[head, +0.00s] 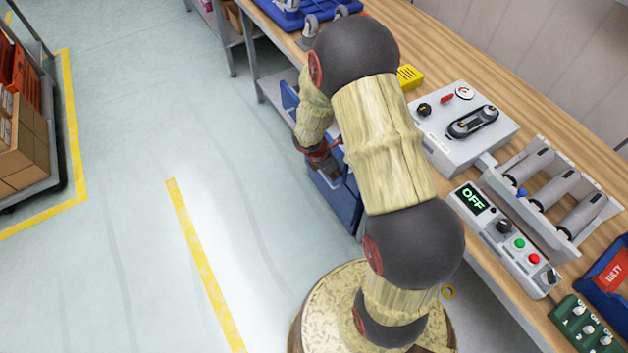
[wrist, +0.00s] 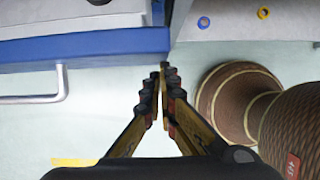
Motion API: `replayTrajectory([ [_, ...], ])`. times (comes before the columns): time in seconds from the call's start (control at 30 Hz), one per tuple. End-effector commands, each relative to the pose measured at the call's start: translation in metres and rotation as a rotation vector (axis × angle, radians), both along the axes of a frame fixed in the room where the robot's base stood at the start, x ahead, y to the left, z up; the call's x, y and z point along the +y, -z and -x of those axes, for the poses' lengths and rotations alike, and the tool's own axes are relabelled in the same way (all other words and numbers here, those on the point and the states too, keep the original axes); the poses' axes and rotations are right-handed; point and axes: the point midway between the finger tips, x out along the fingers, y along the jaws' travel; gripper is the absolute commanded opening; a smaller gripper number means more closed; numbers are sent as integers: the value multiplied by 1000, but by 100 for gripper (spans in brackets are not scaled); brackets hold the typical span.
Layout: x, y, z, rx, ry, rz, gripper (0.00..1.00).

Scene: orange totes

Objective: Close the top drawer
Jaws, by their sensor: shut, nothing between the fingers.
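A blue drawer front (wrist: 90,48) with a pale bar handle (wrist: 62,92) fills the upper left of the wrist view. My gripper (wrist: 164,70) is shut and empty, its fingertips by the right end of this front; I cannot tell whether they touch it. In the head view, blue drawer parts show beneath the bench, one (head: 345,205) below my gripper (head: 328,172) and one (head: 289,98) beyond it. My arm hides much of the drawers there, so I cannot tell which is the top one or how far it stands out.
The wooden workbench (head: 440,50) runs along the right, with a grey gauge box (head: 465,125), a roller unit (head: 560,190) and a control box reading OFF (head: 500,235). A cart with boxes (head: 20,145) stands far left. The floor between is clear.

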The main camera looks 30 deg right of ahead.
Motion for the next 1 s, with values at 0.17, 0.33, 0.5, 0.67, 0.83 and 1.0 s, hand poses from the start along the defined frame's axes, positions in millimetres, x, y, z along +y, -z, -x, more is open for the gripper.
replayTrajectory([
  [0.17, -45, -1, 1, 1, 7, 0, 0],
  [0.33, -75, -1, 0, -1, 4, 0, 0],
  [0.5, -93, -1, 0, -1, 2, 0, 0],
  [0.67, -101, 0, 0, 0, 0, 0, 0],
  [0.83, -104, 0, 0, 0, 0, 1, 0],
  [1.0, -104, -1, -1, -1, 1, 2, 0],
])
